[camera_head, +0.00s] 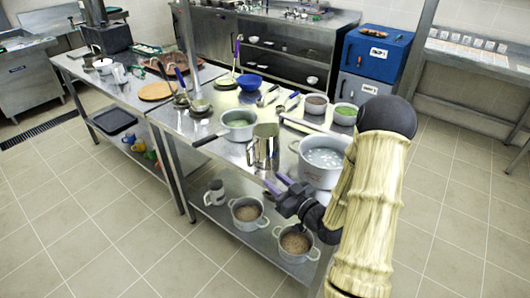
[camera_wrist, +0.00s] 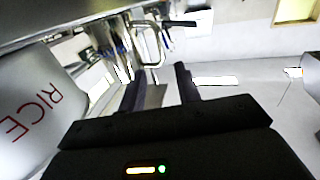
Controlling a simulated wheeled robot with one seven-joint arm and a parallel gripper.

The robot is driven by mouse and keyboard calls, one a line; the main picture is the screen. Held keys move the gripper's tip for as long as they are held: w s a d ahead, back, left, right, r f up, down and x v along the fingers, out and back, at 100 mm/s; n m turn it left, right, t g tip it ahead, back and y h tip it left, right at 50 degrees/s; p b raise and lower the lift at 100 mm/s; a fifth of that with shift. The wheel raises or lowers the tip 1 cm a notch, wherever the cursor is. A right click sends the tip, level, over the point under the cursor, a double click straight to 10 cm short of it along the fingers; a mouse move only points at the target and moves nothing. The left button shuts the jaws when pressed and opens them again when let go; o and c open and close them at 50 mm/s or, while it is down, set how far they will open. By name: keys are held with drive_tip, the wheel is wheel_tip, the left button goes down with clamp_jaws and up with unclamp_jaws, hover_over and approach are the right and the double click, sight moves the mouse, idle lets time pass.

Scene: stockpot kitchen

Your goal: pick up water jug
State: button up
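The water jug appears to be the shiny metal pitcher (camera_head: 263,150) standing upright at the front edge of the metal table, left of a large grey pot (camera_head: 318,172). My gripper (camera_head: 277,184) is just below and in front of the jug, near the table edge, and apart from it as far as I can see. In the wrist view my gripper (camera_wrist: 160,88) has its two dark fingers spread, with nothing clearly held between them. A curved metal handle (camera_wrist: 152,40) shows ahead of the fingers; I cannot be sure it is the jug's.
In the wrist view a pot marked RICE (camera_wrist: 40,105) is close on the left. A saucepan (camera_head: 238,124) stands behind the jug to the left. Pots of brown contents (camera_head: 248,222) and a mug (camera_head: 214,193) sit on the lower shelf. The tiled floor in front is clear.

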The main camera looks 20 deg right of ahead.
sight(249, 157)
drive_tip(key=p+x, duration=0.1)
drive_tip(key=x, duration=0.7)
drive_tip(key=shift+w+a, duration=0.15)
drive_tip(key=shift+w, duration=0.2)
drive_tip(key=p+x, duration=0.1)
drive_tip(key=x, duration=0.1)
drive_tip(key=r+p+x, duration=0.1)
drive_tip(key=x, duration=0.1)
drive_tip(key=shift+w+a, duration=0.1)
drive_tip(key=shift+w, duration=0.15)
drive_tip(key=shift+w+a+f, duration=0.1)
drive_tip(key=shift+w, duration=0.25)
clamp_jaws()
